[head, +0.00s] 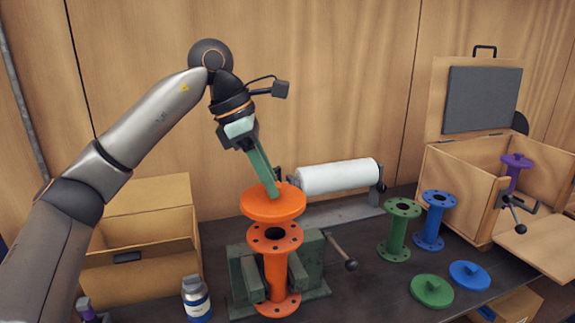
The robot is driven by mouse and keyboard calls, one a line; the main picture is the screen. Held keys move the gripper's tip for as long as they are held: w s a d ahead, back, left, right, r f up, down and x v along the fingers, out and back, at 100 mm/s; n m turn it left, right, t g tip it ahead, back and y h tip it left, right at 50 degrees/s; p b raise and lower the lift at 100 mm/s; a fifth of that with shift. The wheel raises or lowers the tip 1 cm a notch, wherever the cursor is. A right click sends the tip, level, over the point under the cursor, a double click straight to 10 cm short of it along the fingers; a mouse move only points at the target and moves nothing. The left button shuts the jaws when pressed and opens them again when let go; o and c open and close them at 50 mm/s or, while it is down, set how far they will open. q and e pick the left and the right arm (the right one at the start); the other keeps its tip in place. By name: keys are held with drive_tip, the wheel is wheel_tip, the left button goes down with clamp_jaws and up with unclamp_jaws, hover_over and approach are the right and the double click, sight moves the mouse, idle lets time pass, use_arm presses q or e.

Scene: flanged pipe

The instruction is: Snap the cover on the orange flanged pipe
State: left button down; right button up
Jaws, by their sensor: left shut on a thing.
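The orange flanged pipe (275,268) stands upright, clamped between the jaws of a green vise (242,278). Its top flange with bolt holes and a dark bore faces up. My left gripper (275,191) comes from above and is shut on the orange cover (272,204), a round disc. The cover is right above the pipe's top flange, slightly tilted, and its lower edge looks close to the flange; I cannot tell whether they touch. The cover's underside is hidden. My right gripper is not in view.
Green (397,232) and blue (434,222) flanged pipes stand to the right, with a green cover (432,290) and a blue cover (469,275) in front. An open wooden box (457,190) holds a purple pipe. A white roll (338,176) lies behind; a bottle (196,300) stands left.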

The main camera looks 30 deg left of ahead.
sight(265, 197)
use_arm(q)
drive_tip(key=shift+w, duration=0.3)
drive_tip(key=shift+w+f, duration=0.1)
drive_tip(key=shift+f, duration=0.05)
drive_tip(key=shift+s+f, duration=0.3)
drive_tip(key=shift+f+b, duration=0.3)
wheel_tip(265, 197, down, 4)
drive_tip(key=b, duration=0.3)
drive_tip(key=shift+r, duration=0.25)
drive_tip(key=shift+f+b, duration=0.35)
drive_tip(key=shift+f, duration=0.35)
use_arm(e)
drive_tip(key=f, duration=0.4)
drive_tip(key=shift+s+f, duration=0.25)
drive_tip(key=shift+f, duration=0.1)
use_arm(q)
drive_tip(key=shift+w+p, duration=0.1)
drive_tip(key=shift+p, duration=0.3)
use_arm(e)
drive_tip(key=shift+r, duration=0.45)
use_arm(q)
drive_tip(key=shift+f, duration=0.1)
